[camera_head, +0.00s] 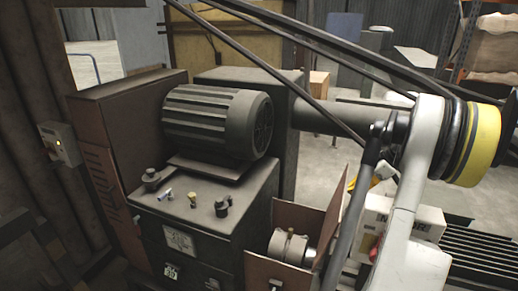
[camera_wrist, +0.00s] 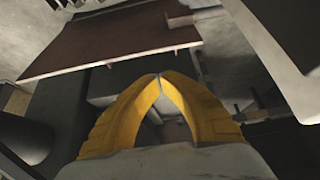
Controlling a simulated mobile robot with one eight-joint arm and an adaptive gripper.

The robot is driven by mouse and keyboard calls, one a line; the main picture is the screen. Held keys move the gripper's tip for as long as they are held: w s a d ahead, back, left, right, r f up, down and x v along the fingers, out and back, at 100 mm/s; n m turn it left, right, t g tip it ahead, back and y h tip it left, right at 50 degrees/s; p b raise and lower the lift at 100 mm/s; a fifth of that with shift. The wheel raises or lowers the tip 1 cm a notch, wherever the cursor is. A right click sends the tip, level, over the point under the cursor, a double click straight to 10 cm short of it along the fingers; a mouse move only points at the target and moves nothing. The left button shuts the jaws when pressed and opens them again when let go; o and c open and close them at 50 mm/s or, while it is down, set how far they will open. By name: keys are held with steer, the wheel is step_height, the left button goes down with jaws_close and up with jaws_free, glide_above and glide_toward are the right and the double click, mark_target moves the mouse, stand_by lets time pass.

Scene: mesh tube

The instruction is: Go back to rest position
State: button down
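My gripper (camera_wrist: 160,77) shows in the wrist view as two yellow fingers whose tips meet at the middle. A see-through gap lies lower down between the fingers, and I see nothing held in it. In the head view, my white arm with a yellow band reaches down on the right. A small yellow part shows beside the arm there, mostly hidden, and I cannot tell whether it is the gripper.
A dark machine with a ribbed motor (camera_head: 217,121) fills the left and middle of the head view. A brown open-sided guard (camera_head: 328,214) stands close to my arm. A brown panel (camera_wrist: 110,42) spans the upper wrist view. Open floor (camera_head: 320,150) lies behind the machine.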

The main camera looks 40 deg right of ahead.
steer(key=w+a+r+m+g+h+b, duration=0.15)
steer(key=w+a, duration=0.25)
steer(key=a, duration=0.4)
steer(key=w+a+r, duration=0.2)
steer(key=w+a, duration=0.1)
steer(key=a, duration=0.6)
steer(key=w+a+r+m+b, duration=0.15)
steer(key=w+a, duration=0.25)
steer(key=a, duration=0.4)
steer(key=s+a+f+b, duration=0.1)
steer(key=s+a, duration=0.2)
steer(key=a, duration=0.6)
steer(key=s+a+f+m+t+h+b, duration=0.1)
steer(key=s+a+f, duration=0.1)
steer(key=a, duration=0.7)
steer(key=s+a+f+m+t, duration=0.1)
steer(key=s+a, duration=0.3)
steer(key=a, duration=0.6)
steer(key=shift+f+b, duration=0.4)
steer(key=shift+f, duration=0.05)
